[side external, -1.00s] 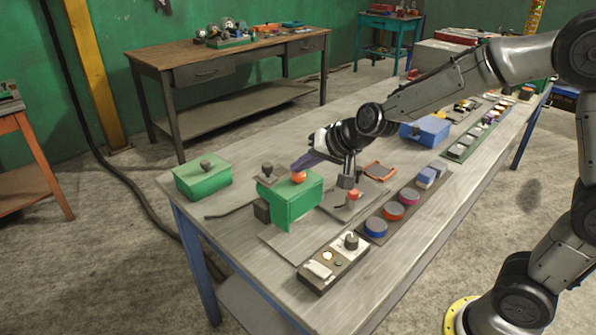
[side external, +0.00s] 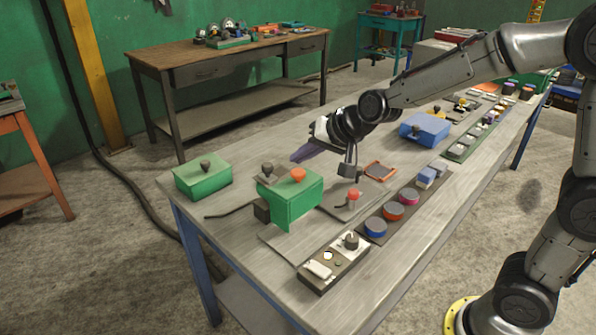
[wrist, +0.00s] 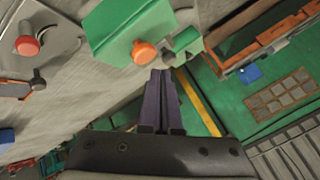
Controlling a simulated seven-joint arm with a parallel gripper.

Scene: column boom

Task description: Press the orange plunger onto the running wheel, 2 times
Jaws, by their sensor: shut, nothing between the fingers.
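The orange plunger (side external: 298,174) stands on top of a green box (side external: 292,204) near the front left of the bench. In the wrist view the plunger (wrist: 143,52) shows as an orange knob on the green box (wrist: 115,28), just ahead and left of the fingertips. My gripper (side external: 296,157) is shut and empty, with its purple fingers above and slightly behind the plunger, apart from it. In the wrist view the shut fingers (wrist: 160,74) lie side by side. I cannot make out the running wheel.
A second green box (side external: 203,181) with a dark knob sits at the left corner. A red button (side external: 353,194) on a grey plate stands right of the plunger box. Coloured round pots (side external: 392,211) and a tray (side external: 333,265) line the front edge. A blue box (side external: 425,130) is farther back.

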